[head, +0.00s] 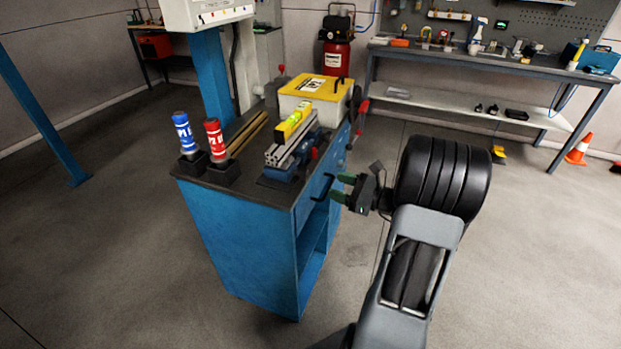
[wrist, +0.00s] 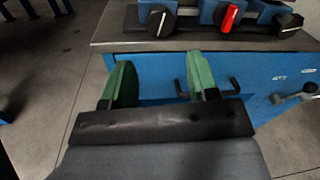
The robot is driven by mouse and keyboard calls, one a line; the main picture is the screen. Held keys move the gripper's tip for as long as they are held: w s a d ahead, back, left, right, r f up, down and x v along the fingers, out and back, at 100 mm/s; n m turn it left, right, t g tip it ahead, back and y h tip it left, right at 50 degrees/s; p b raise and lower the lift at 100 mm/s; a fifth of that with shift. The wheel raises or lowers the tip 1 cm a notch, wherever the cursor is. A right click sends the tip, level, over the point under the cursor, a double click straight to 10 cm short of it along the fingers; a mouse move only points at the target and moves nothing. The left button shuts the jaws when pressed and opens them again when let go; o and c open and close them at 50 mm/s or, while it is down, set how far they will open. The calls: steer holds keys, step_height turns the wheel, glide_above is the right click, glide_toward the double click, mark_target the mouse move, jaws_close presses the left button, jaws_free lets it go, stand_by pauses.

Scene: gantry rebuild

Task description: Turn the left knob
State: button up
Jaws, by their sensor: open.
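In the wrist view, three knobs sit in a row on the blue fixture along the bench top's edge. The left knob (wrist: 160,20) is black with a pale pointer mark. The middle knob (wrist: 228,17) is red, and the right knob (wrist: 288,26) is black. My gripper (wrist: 161,75) has green fingers, spread apart with nothing between them. It is in front of the bench's blue face, below the knob row and apart from the left knob. In the head view, my gripper (head: 342,188) is at the bench's right side. The left knob is hard to make out there.
A black drawer handle (wrist: 212,90) sticks out close to my right finger; a grey lever (wrist: 296,95) is further right. On the bench (head: 245,185) are a blue bottle (head: 185,135), a red bottle (head: 215,142) and a yellow-topped box (head: 318,90). Floor in front is clear.

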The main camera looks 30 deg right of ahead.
mark_target(307, 175)
steer(key=x, duration=0.9)
steer(key=shift+a, duration=0.1)
steer(key=c, duration=0.6)
steer(key=m+p, duration=0.1)
steer(key=p, duration=0.2)
steer(key=shift+r+m, duration=0.3)
steer(key=shift+r, duration=0.05)
steer(key=shift+c, duration=0.2)
steer(key=shift+m+g+p, duration=0.3)
steer(key=shift+m+p, duration=0.7)
steer(key=shift+p, duration=0.1)
steer(key=shift+w+f+m, duration=0.1)
steer(key=shift+f+m, duration=0.2)
steer(key=shift+m, duration=0.2)
steer(key=o, duration=0.6)
